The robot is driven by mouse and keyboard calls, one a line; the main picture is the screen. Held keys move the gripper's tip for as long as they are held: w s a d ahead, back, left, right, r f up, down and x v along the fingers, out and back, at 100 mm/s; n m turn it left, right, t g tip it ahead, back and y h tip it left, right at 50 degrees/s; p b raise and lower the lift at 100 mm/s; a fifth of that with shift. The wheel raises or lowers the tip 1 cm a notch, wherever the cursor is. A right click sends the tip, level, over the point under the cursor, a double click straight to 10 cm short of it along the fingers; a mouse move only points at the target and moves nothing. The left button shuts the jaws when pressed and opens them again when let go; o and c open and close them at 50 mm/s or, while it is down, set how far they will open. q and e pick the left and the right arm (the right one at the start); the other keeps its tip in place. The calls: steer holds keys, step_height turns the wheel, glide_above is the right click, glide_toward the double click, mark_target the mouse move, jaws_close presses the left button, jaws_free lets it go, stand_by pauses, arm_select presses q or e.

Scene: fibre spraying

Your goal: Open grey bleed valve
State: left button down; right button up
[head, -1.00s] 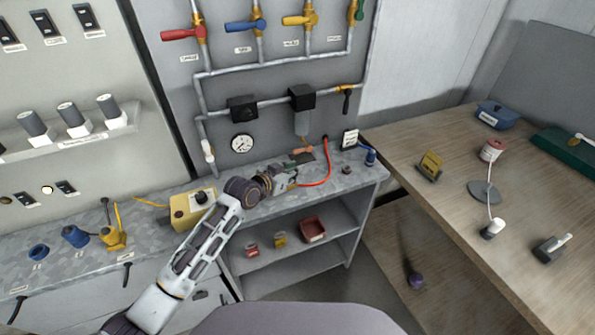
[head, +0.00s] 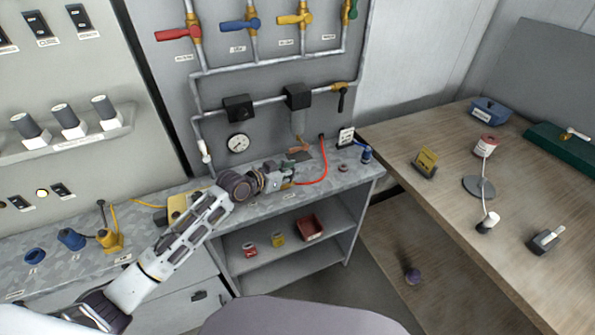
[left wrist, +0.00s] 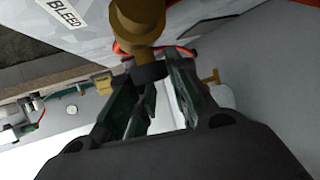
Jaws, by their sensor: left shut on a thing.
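The bleed valve shows in the left wrist view as a brass body (left wrist: 137,20) with a dark grey part (left wrist: 150,73) at its end. A BLEED label (left wrist: 64,12) is on the surface beside it. My left gripper (left wrist: 150,90) has its dark green fingers at the grey part and is shut on it. In the head view my left gripper (head: 287,174) is at the bench, below the wall pipes, and hides the valve. My right gripper is not in view.
A red hose (head: 325,165) curves just right of my left gripper. A yellow box (head: 177,206) stands behind my left arm. A gauge (head: 238,143) and a black-topped filter (head: 298,97) hang above. A red bin (head: 309,228) sits on the shelf below.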

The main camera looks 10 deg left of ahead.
arm_select(q)
steer(key=shift+f, duration=0.2)
steer(key=c, duration=1.3)
jaws_free()
steer(key=shift+r, duration=0.1)
steer(key=shift+v, duration=6.05)
